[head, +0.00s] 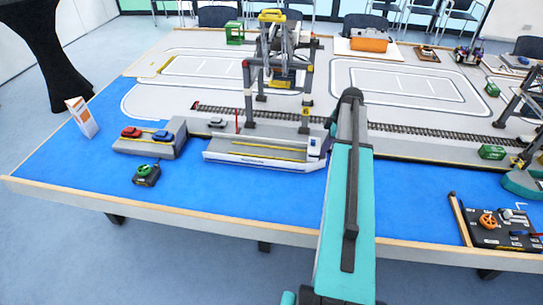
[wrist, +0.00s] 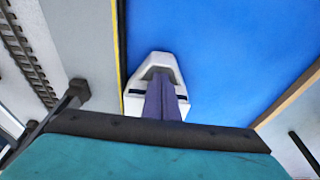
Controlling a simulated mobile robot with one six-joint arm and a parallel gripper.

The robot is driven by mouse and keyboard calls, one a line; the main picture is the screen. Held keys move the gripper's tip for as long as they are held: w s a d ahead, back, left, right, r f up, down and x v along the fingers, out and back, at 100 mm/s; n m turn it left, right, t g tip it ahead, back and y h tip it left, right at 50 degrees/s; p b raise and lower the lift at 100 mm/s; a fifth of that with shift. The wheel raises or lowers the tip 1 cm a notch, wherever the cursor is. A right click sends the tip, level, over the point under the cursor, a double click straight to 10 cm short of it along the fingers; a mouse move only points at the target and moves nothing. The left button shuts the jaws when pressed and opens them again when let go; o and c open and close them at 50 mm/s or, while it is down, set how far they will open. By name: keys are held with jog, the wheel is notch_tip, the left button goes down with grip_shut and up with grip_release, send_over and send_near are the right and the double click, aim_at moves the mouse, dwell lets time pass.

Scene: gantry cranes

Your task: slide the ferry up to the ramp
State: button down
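The ferry (head: 262,155), a long pale grey vessel with a yellow deck line and a white bridge at its right end, lies alongside the quay. The ramp (head: 150,147) is a grey block to its left carrying a red and a blue car, with a gap between them. My arm hides my gripper in the head view. In the wrist view, my gripper (wrist: 163,95) shows as one narrow dark purple wedge, its fingers looking together. Behind it is a white tapered shape, apparently the ferry's end (wrist: 134,105). I cannot tell whether they touch.
A gantry crane (head: 278,75) stands over the quay behind the ferry. A small dark boat (head: 146,175) floats in front of the ramp. A white sign (head: 82,117) stands at the left. Blue water in front of the ferry is clear.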

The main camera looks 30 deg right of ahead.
send_over(297, 156)
jog(key=a, duration=0.1)
jog(key=shift+w, duration=0.35)
dwell(2.7)
jog(key=shift+s+d+r, duration=0.1)
jog(key=shift+s+d, duration=0.1)
jog(key=shift+s+d+r, duration=0.1)
jog(key=shift+s+d, duration=0.1)
jog(key=shift+d, duration=0.05)
jog(key=shift+r, duration=0.15)
dwell(0.4)
notch_tip(297, 156, up, 10)
jog(key=p, duration=0.5)
dwell(0.6)
jog(key=shift+s+f, duration=0.1)
jog(key=shift+f, duration=0.15)
